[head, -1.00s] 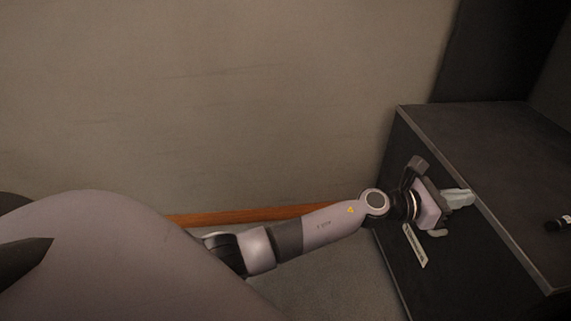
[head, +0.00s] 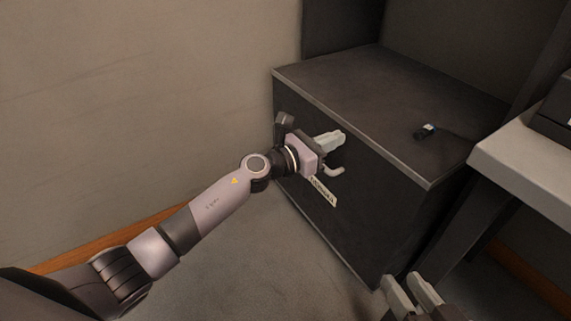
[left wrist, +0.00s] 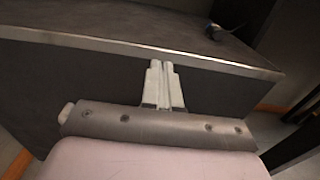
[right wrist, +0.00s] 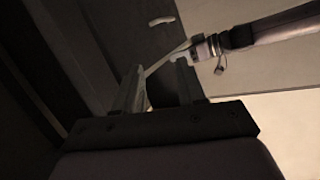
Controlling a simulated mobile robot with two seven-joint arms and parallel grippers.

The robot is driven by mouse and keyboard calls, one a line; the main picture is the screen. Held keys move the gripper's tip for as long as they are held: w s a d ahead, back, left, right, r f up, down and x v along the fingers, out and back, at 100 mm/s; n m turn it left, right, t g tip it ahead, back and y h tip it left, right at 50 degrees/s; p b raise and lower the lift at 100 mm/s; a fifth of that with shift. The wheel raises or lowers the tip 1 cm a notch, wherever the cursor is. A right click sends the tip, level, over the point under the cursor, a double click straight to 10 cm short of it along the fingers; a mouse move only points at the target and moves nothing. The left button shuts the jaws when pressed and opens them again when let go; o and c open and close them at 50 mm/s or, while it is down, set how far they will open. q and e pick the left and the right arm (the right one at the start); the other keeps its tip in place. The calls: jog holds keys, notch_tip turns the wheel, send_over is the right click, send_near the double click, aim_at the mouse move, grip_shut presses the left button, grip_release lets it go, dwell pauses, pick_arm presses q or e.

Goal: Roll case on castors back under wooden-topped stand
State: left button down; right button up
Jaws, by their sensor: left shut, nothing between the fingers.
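The dark case (head: 400,100) with light metal edges stands on the floor near the wall. Castors are not visible.
A light-topped surface (head: 530,160) on dark legs stands at the right, with a dark box (head: 558,110) on it. A small dark object (head: 426,131) lies on the case's top. A wall with an orange-brown skirting (head: 90,246) runs at the left. Floor shows before the case.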

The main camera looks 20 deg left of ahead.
pick_arm(q)
jog(key=p+v, duration=0.2)
jog(key=v, duration=0.9)
jog(key=s+d+f+m+g+y+p, duration=0.1)
jog(key=s+d+m+y, duration=0.1)
jog(key=s+m, duration=1.05)
jog(key=s+d+f+m+g+y, duration=0.1)
jog(key=s+m+y, duration=0.2)
jog(key=s+m, duration=0.95)
jog(key=a+r+m+g+y+p, duration=0.1)
jog(key=a+r+m+y+p, duration=0.3)
jog(key=p, duration=2.8)
jog(key=a+r+m, duration=0.1)
jog(key=a+r, duration=0.5)
jog(key=r, duration=0.4)
jog(key=shift+a+r+y+p, duration=0.25)
jog(key=shift+a+y+p, duration=0.05)
jog(key=shift+y, duration=0.1)
pick_arm(e)
jog(key=s+d+r+g+h, duration=0.1)
jog(key=d+r, duration=0.3)
jog(key=r, duration=0.4)
jog(key=s+d+r+g+h, duration=0.1)
jog(key=s+d+r+h, duration=0.2)
jog(key=r, duration=0.5)
jog(key=shift+s+d+m+h, duration=0.3)
jog(key=shift+s+d+m, duration=0.15)
jog(key=shift+d, duration=0.65)
